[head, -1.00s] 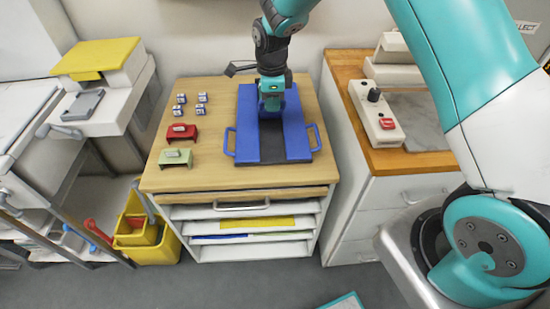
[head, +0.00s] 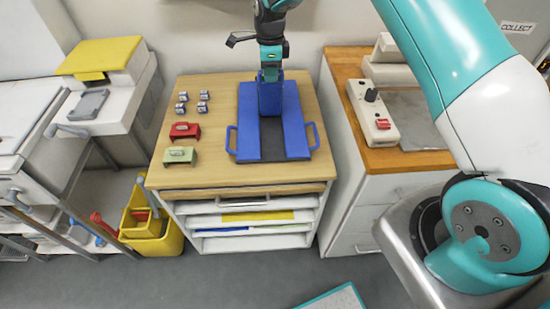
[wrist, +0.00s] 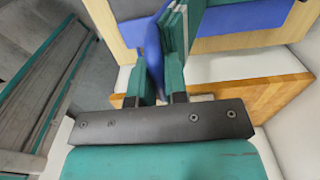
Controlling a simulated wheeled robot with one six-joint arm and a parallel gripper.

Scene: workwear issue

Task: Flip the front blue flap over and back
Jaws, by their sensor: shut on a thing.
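A blue board (head: 297,133) with a dark strip (head: 273,148) down its middle and a blue loop handle on each side lies on the wooden top of a drawer unit. A blue flap (head: 269,100) stands roughly upright over the strip, its upper edge in my gripper (head: 270,74). In the wrist view my gripper (wrist: 160,60) has teal fingers shut on the thin blue flap (wrist: 153,48). The flap's lower edge and hinge are not clear.
A red block (head: 185,131), a pale green block (head: 180,156) and several small marked cubes sit left of the board. A right-hand counter (head: 385,157) holds a white device (head: 374,115). A yellow bucket (head: 150,232) stands on the floor at left.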

